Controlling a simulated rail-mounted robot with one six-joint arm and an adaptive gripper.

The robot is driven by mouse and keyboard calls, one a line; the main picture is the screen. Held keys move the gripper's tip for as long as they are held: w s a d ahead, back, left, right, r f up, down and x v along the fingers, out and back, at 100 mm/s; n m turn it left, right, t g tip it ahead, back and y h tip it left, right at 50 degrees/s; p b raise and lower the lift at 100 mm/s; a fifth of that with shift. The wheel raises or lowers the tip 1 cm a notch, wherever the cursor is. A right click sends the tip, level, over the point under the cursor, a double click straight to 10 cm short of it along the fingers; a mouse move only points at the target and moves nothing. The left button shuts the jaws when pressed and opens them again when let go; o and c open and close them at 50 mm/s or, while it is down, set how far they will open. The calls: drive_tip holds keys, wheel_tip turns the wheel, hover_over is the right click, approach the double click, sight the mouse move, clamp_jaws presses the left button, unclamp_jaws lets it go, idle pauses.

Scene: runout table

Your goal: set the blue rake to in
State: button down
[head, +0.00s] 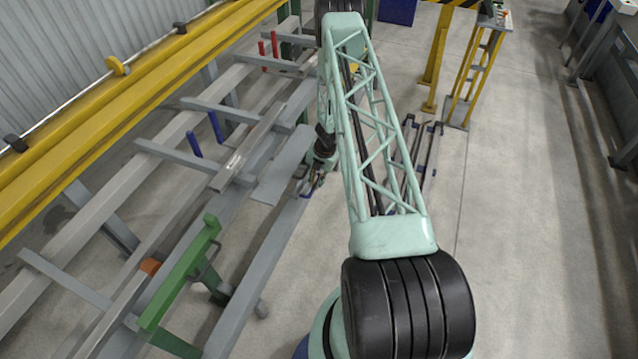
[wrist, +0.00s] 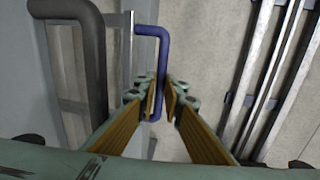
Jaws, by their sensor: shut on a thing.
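A blue bent handle (wrist: 152,32) shows in the wrist view, with its lower bar running down between my fingers. My gripper (wrist: 162,98) is shut on this bar, one finger on each side. In the head view my gripper (head: 313,184) is low beside the runout table's near edge, partly hidden by my arm. Two blue upright posts of the blue rake (head: 193,144) stand up among the table's rails. Any link between these posts and the handle is hidden under the table.
A dark grey handle (wrist: 97,70) is close left of the blue one. Long bars (wrist: 262,85) lie on the right. A green frame (head: 185,268) stands at the table's near end, and red posts (head: 263,55) stand farther back. The floor (head: 510,200) on the right is clear.

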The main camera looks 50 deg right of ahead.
drive_tip(key=w, duration=0.1)
drive_tip(key=w+r, duration=0.1)
drive_tip(key=w, duration=0.1)
drive_tip(key=c, duration=2.9)
unclamp_jaws()
drive_tip(key=shift+s+d+f, duration=0.1)
drive_tip(key=shift+s+f, duration=0.1)
drive_tip(key=shift+s, duration=0.35)
drive_tip(key=shift+s+d+f, duration=0.1)
drive_tip(key=shift+s+f, duration=0.1)
drive_tip(key=shift+s, duration=0.35)
drive_tip(key=shift+r, duration=0.2)
drive_tip(key=shift+o, duration=0.9)
drive_tip(key=shift+s+r+p, duration=0.2)
drive_tip(key=shift+r+p, duration=0.8)
drive_tip(key=shift+r, duration=0.2)
drive_tip(key=s+r+p, duration=0.3)
drive_tip(key=r+p, duration=0.5)
drive_tip(key=r, duration=0.4)
drive_tip(key=shift+d, duration=0.3)
drive_tip(key=shift+r+p, duration=0.1)
drive_tip(key=shift+p, duration=0.35)
